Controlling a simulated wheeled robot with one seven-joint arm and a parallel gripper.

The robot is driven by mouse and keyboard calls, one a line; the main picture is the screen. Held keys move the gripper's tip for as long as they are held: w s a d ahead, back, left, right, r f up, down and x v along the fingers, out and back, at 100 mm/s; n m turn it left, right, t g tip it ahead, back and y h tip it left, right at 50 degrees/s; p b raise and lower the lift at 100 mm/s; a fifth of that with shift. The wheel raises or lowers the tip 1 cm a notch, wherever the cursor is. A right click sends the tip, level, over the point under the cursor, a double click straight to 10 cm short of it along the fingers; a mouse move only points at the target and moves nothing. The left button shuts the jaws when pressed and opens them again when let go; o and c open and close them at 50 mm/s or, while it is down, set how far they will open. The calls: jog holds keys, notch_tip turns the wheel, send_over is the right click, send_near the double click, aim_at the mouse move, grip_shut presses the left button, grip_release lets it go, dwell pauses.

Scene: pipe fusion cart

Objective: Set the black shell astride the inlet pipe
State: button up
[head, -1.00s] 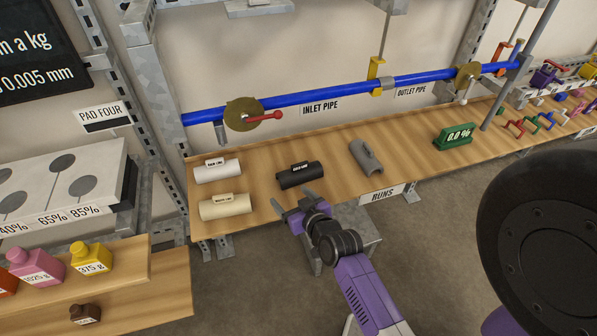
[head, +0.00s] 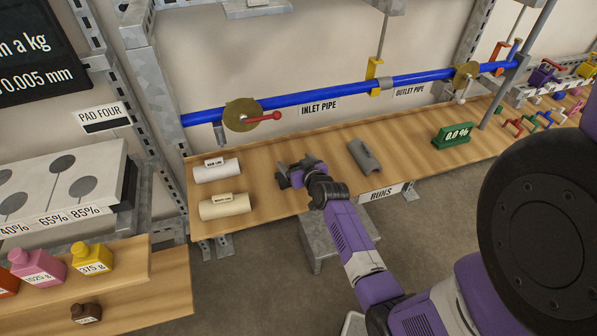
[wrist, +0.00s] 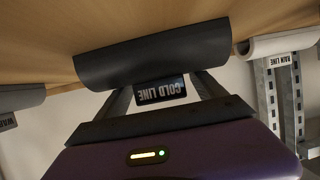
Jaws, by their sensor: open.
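The black shell (wrist: 150,62), with a tab reading "COLD LINE" (wrist: 161,91), lies on the wooden bench. In the head view my gripper (head: 291,171) covers most of it. In the wrist view my open gripper (wrist: 163,88) has one finger on each side of the tab; I cannot tell whether they touch it. The blue inlet pipe (head: 318,97) runs bare along the wall behind and above the bench, with its "INLET PIPE" label below it.
Two pale shells (head: 217,170) and (head: 224,206) lie left of my gripper, and a grey one (head: 363,156) lies to its right. A brass disc with a red lever (head: 241,115) sits on the pipe's left part. A yellow bracket (head: 374,72) holds the pipe farther right.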

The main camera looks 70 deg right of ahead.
jog(key=shift+w+d+f, duration=0.15)
jog(key=shift+w+d, duration=0.1)
jog(key=c, duration=1.4)
jog(key=shift+c, duration=0.2)
notch_tip(320, 180, up, 10)
